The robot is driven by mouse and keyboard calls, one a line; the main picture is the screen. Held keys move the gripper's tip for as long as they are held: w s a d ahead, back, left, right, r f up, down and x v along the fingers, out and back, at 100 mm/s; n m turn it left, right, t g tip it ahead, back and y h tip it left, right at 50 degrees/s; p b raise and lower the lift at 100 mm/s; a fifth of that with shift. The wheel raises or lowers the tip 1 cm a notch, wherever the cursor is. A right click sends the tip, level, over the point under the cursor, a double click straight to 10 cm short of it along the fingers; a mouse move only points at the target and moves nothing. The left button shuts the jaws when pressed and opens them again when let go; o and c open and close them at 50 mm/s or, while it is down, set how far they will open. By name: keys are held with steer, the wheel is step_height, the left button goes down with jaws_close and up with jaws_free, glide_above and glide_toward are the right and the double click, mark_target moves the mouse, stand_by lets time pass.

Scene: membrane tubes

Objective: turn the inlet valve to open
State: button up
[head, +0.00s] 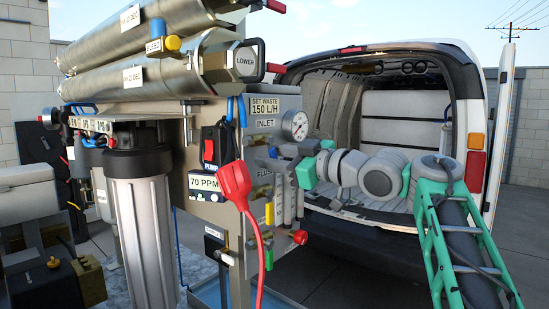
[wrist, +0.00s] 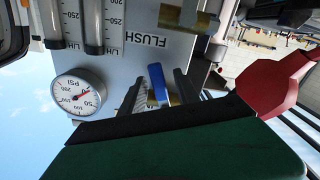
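The inlet valve shows a short blue lever (wrist: 157,85) on a brass body in the wrist view, on the grey panel close to the pressure gauge (wrist: 78,92). Its own label is not readable there. My gripper (wrist: 160,92) has its two dark ribbed fingers on either side of the blue lever. They are apart, and some panel shows between the lever and the right finger. In the head view my gripper (head: 275,160) reaches the panel from the right, below the INLET label (head: 266,123) and the gauge (head: 294,125), and mostly hides the lever.
A large red plug (head: 234,181) with a red hose hangs left of my gripper; it also shows close in the wrist view (wrist: 275,82). A FLUSH valve (wrist: 187,18) and flow tubes are nearby. A red knob (head: 299,237) sticks out below. An open van (head: 400,110) stands behind.

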steer(key=b+v, duration=0.2)
steer(key=v, duration=0.6)
steer(key=shift+c, duration=0.5)
